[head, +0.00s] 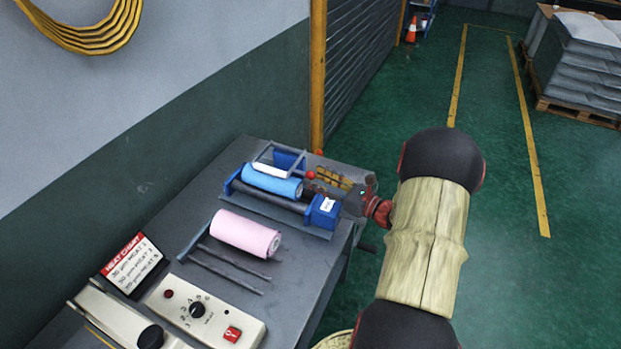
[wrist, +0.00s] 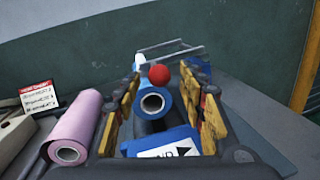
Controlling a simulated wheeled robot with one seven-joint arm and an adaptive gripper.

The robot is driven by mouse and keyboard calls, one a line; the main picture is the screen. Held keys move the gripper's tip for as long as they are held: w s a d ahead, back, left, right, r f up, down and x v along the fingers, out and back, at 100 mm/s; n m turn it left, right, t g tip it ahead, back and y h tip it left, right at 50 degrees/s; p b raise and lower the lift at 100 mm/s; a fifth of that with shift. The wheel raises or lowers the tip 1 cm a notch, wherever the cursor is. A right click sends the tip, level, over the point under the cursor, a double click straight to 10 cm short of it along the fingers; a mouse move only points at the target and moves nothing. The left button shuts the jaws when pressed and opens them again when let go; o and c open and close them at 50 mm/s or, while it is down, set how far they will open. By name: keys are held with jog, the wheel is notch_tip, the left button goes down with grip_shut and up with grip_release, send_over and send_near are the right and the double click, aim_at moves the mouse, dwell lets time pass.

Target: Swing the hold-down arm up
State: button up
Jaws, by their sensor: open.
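The hold-down arm is a grey bar frame (head: 262,157) over a blue film roll (head: 271,182) in a blue stand (head: 322,212). A white piece of it seems to lie along the top of the roll. Its red knob (head: 311,174) is at the roll's right end; in the wrist view the red knob (wrist: 159,75) sits just above the open end of the blue roll (wrist: 153,103). My gripper (head: 328,184) is at the right end of the stand. In the wrist view my gripper (wrist: 160,112) is open, its yellow-and-black fingers either side of the knob's line, not touching it.
A pink roll (head: 243,233) lies in front of the stand on the grey table (head: 180,215). Nearer are a control box with a dial (head: 205,312) and a red-headed heat chart (head: 132,262). A wall stands behind; green floor is open at right.

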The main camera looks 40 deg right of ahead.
jog(key=shift+w+a, duration=0.15)
jog(key=shift+w, duration=0.55)
jog(key=shift+w+a, duration=0.15)
jog(key=shift+w, duration=0.55)
jog(key=shift+c, duration=0.8)
grip_shut()
